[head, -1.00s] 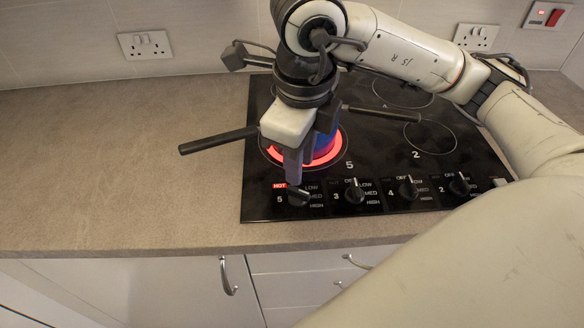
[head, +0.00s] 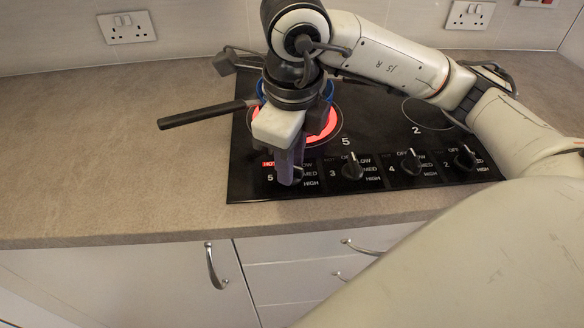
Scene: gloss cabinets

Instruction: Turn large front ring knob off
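The black hob (head: 385,120) is set in the worktop, with a row of black knobs along its front edge. The leftmost knob (head: 296,177), marked 5, is mostly hidden behind my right gripper's fingers. A red HOT label is lit beside it, and the large front ring (head: 325,128) glows red. My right gripper (head: 287,180) points down with its fingertips at this knob. The fingers look close together, but I cannot tell whether they grip it. My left gripper is out of view.
A blue pan (head: 262,88), mostly hidden behind my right gripper, is on the glowing ring; a black handle (head: 205,114) sticks out left over the worktop. Knobs 3 (head: 352,168), 4 (head: 411,163) and 2 (head: 464,159) are to the right. The left worktop (head: 100,150) is clear.

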